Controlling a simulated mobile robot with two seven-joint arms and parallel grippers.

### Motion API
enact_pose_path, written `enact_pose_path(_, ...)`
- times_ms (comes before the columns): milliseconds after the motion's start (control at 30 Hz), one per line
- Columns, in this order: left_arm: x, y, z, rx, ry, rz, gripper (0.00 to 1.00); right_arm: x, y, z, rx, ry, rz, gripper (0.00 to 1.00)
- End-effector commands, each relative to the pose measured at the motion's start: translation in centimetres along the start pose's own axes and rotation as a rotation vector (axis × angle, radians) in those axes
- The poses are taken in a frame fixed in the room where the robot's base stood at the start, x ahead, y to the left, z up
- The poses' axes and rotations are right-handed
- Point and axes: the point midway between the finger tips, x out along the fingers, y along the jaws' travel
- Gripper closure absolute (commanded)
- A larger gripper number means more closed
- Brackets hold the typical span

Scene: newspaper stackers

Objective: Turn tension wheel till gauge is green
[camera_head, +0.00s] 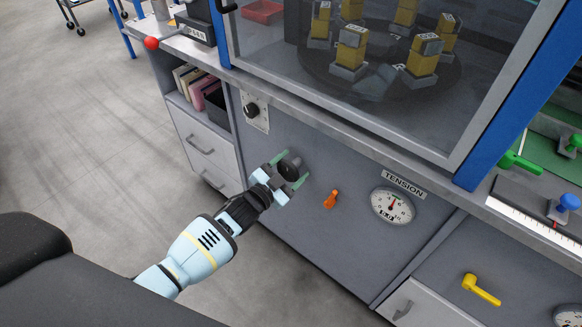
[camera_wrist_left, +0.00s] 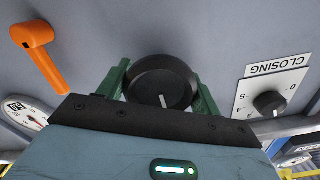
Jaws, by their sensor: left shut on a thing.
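The tension wheel, a round black knob (camera_head: 287,167), sits on the grey cabinet front. It also shows in the left wrist view as a black wheel (camera_wrist_left: 160,80) with a white mark pointing down. My left gripper (camera_head: 291,170) has its green fingers on either side of the wheel and is shut on it. The gauge (camera_head: 392,205) is a white round dial right of the wheel, under a TENSION label (camera_head: 404,184). Its red needle points up and slightly right. Its colour bands are too small to read surely. My right gripper is out of view.
An orange lever (camera_head: 330,199) sits between wheel and gauge. A CLOSING knob (camera_head: 252,110) is above left of the wheel. A glass-fronted case (camera_head: 390,70) stands above the cabinet. A yellow handle (camera_head: 481,290) is at lower right. Open floor (camera_head: 90,130) lies to the left.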

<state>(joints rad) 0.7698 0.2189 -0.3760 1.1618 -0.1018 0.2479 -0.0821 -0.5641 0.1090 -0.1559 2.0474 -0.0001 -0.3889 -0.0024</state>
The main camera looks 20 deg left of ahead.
Motion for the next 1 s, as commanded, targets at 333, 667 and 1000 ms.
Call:
enact_pose_path(333, 0.0, 0.0, 0.1, -0.005, -0.002, 0.000, 0.58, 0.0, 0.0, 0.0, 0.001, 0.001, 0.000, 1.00)
enact_pose_path(667, 0.0, 0.0, 0.1, -0.004, -0.001, 0.000, 0.14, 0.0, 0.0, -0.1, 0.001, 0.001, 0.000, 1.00)
enact_pose_path(1000, -1.2, 0.0, 0.1, -0.004, -0.002, 0.001, 0.14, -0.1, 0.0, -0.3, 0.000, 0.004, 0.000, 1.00)
